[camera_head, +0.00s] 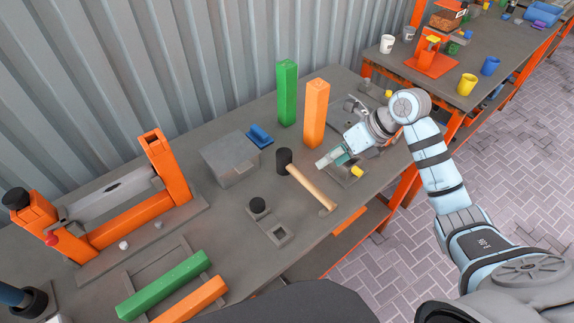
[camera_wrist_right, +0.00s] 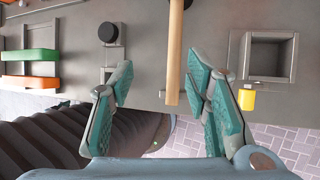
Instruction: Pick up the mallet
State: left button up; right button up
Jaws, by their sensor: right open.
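The mallet lies on the grey workbench (camera_head: 227,208), with its black head (camera_head: 284,161) toward the back and its wooden handle (camera_head: 312,189) pointing to the front right. My right gripper (camera_head: 331,160) is open and empty, to the right of the mallet in the head view. In the right wrist view the handle (camera_wrist_right: 175,50) runs down between the two spread teal fingers (camera_wrist_right: 160,72), nearer the right one. Whether the fingers are at handle height is unclear. My left gripper is not in view.
A green block (camera_head: 286,92) and an orange block (camera_head: 315,113) stand upright behind the mallet. A grey box (camera_head: 230,158) is left of it, and a black knob (camera_head: 257,205) is in front. An orange frame (camera_head: 125,213) stands at left. Green and orange bars (camera_head: 162,285) lie front left.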

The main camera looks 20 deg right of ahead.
aim_at(312, 184)
jog(key=shift+g+h, duration=0.3)
jog(key=shift+h, duration=0.2)
jog(key=x, duration=0.4)
jog(key=d+x, duration=0.1)
jog(key=x, duration=0.4)
jog(key=s+d+f+x, duration=0.1)
jog(key=x, duration=0.3)
jog(key=shift+w+a+f, duration=0.15)
jog(key=shift+f, duration=0.25)
grip_shut()
